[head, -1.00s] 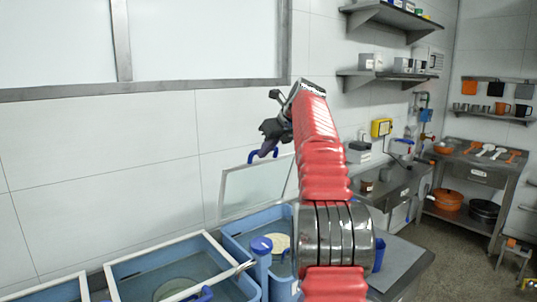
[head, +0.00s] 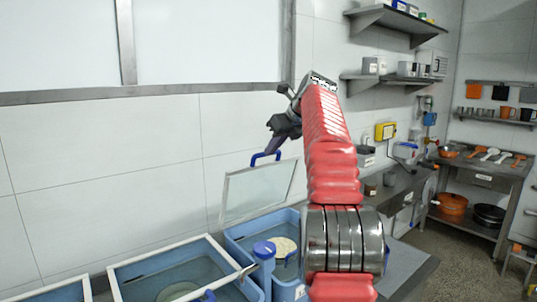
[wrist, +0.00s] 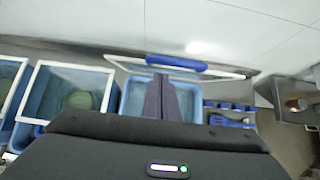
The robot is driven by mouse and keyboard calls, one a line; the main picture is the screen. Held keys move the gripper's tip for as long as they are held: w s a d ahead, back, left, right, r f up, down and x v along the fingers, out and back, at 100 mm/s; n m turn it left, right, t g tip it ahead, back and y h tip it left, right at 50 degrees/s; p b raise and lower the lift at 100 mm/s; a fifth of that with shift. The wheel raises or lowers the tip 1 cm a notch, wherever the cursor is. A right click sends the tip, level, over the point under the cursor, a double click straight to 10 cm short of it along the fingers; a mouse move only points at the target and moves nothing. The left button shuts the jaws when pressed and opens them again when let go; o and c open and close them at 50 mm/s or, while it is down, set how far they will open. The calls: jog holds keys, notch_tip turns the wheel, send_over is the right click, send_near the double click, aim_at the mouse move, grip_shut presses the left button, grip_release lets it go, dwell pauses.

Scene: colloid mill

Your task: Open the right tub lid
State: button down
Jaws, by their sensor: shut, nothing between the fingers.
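The right tub (head: 235,237) is a blue tub with its lid raised. The lid (head: 258,190) is a clear panel with a white frame and a blue handle (head: 266,156), and it stands up tilted at the back of the tub near the wall. In the wrist view the lid's blue handle (wrist: 176,63) lies just beyond my fingertips. My gripper (head: 276,140) is shut and empty, above and beside the handle in the head view. In the wrist view my gripper (wrist: 160,80) points over the open tub (wrist: 133,98); I cannot tell whether it touches the handle.
A middle tub with its lid down (head: 178,270) stands to the left, with another at the far left. Shelves (head: 395,80) and a side table (head: 490,165) with pans are at the right.

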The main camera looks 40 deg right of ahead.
jog(key=v, duration=1)
jog(key=shift+a, duration=0.1)
jog(key=s+a+f+n+g, duration=0.1)
jog(key=s+a+f+n, duration=0.15)
jog(key=a+n, duration=0.4)
jog(key=s+a+f+n, duration=0.1)
jog(key=a+f+n, duration=0.25)
jog(key=a, duration=0.65)
jog(key=s+a+f+n+g, duration=0.1)
jog(key=s+a+f+n, duration=0.1)
jog(key=a+n, duration=0.5)
jog(key=s+a+f+n, duration=0.8)
jog(key=s+f+n, duration=0.1)
jog(key=f, duration=0.3)
jog(key=s+a+f+n+g, duration=0.1)
jog(key=s+a+f+n, duration=0.7)
jog(key=s+f+n, duration=0.2)
notch_tip(320, 180, down, 3)
jog(key=shift+s+a+f, duration=0.15)
jog(key=shift+s+f, duration=0.05)
jog(key=shift+s, duration=1)
